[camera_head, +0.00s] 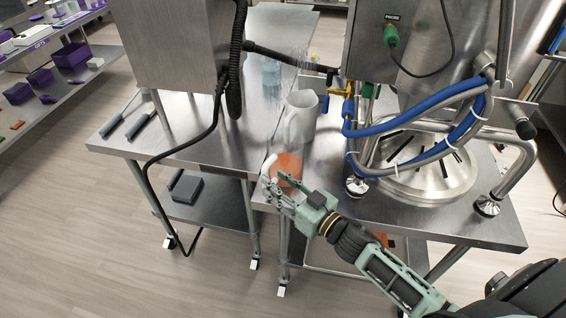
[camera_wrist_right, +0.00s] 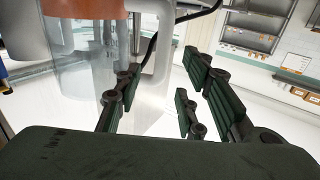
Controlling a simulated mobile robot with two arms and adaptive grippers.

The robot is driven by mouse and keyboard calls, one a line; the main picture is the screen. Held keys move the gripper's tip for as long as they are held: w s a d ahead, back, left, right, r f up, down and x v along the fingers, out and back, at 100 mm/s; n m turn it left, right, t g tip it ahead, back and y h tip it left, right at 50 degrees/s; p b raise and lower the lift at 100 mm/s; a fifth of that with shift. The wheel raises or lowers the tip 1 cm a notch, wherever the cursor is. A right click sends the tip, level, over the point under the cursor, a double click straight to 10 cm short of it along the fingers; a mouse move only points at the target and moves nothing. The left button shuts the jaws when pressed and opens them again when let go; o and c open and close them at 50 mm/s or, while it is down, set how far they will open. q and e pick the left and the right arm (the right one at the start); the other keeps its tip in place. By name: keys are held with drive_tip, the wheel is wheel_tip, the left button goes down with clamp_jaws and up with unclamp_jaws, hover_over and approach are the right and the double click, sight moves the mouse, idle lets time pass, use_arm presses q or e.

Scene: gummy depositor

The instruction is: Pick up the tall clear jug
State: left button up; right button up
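A clear jug with orange in it (camera_head: 288,167) and a pale handle (camera_head: 268,164) is at the front edge of the steel table. The clear wall of a jug (camera_wrist_right: 82,88) and an orange part (camera_wrist_right: 85,10) fill the upper left of the right wrist view. My right gripper (camera_head: 276,190) is open just in front of the jug, near its handle side. In the wrist view its fingers (camera_wrist_right: 160,90) are spread with a pale see-through area between them; I cannot tell whether they touch the jug. My left gripper is not in view.
A whitish pitcher (camera_head: 300,117) stands just behind the jug. A pale clear vessel (camera_head: 272,75) is farther back. Blue hoses (camera_head: 420,122) and a steel machine (camera_head: 440,50) crowd the right side. Two dark-handled tools (camera_head: 128,120) lie at left on bare steel.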

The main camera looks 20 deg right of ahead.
sight(267, 175)
drive_tip(key=p+x, duration=0.1)
drive_tip(key=x, duration=0.3)
drive_tip(key=shift+w+a+r+p, duration=0.15)
drive_tip(key=shift+w+a+p, duration=0.05)
drive_tip(key=shift+w+p, duration=0.15)
drive_tip(key=shift+w+a, duration=0.15)
drive_tip(key=shift+w, duration=0.1)
drive_tip(key=shift+c, duration=0.2)
clamp_jaws()
drive_tip(key=shift+r, duration=0.1)
